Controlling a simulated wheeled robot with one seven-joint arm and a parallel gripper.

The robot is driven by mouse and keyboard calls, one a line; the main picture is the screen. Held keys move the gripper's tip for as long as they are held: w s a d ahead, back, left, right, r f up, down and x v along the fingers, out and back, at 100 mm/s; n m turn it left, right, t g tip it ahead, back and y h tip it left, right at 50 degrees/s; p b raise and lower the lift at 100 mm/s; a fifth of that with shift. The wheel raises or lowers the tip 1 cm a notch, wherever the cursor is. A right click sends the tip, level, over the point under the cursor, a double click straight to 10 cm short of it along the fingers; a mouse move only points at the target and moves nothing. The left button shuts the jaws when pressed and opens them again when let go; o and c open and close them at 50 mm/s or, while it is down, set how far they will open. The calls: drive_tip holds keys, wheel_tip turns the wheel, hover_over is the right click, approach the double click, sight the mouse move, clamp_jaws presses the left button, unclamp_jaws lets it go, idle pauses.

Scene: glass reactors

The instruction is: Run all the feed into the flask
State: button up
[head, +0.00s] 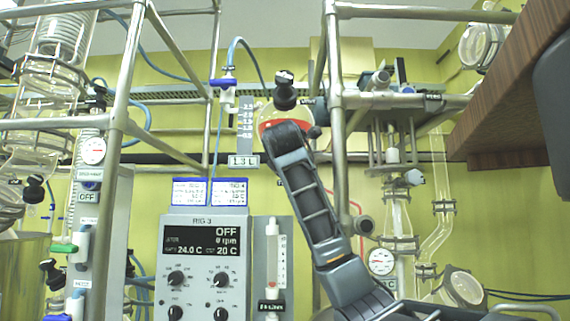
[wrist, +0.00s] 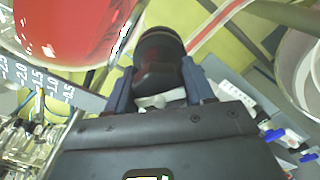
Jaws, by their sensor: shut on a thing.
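The feed vessel (head: 270,112) holds red liquid and stands high in the middle of the head view, with a black cap (head: 285,90) on top. In the wrist view the vessel (wrist: 70,25) fills the upper left. My gripper (wrist: 157,74) is shut on a black knob (wrist: 160,46) close beside the vessel's lower end. In the head view my gripper (head: 288,132) is in front of the vessel and hides its lower part and the knob. A level scale (head: 245,116) stands beside it, above a sign (head: 243,161) reading 1.3 L. I cannot tell which glass is the receiving flask.
Metal frame posts (head: 337,130) stand close on the right of my arm. The control box (head: 213,265) reads OFF, 24.0 C and 20 C. Glassware (head: 397,215) stands at right, and a brown shelf (head: 515,95) overhangs the upper right. A reactor (head: 50,75) is at far left.

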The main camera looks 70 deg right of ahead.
drive_tip(key=shift+f+n, duration=0.2)
drive_tip(key=shift+n, duration=0.3)
drive_tip(key=o, duration=1)
drive_tip(key=shift+r, duration=0.15)
drive_tip(key=shift+o, duration=0.2)
drive_tip(key=shift+a, duration=0.1)
drive_tip(key=b+v, duration=0.2)
drive_tip(key=v, duration=0.5)
drive_tip(key=shift+s+a, duration=0.15)
drive_tip(key=shift+a, duration=0.1)
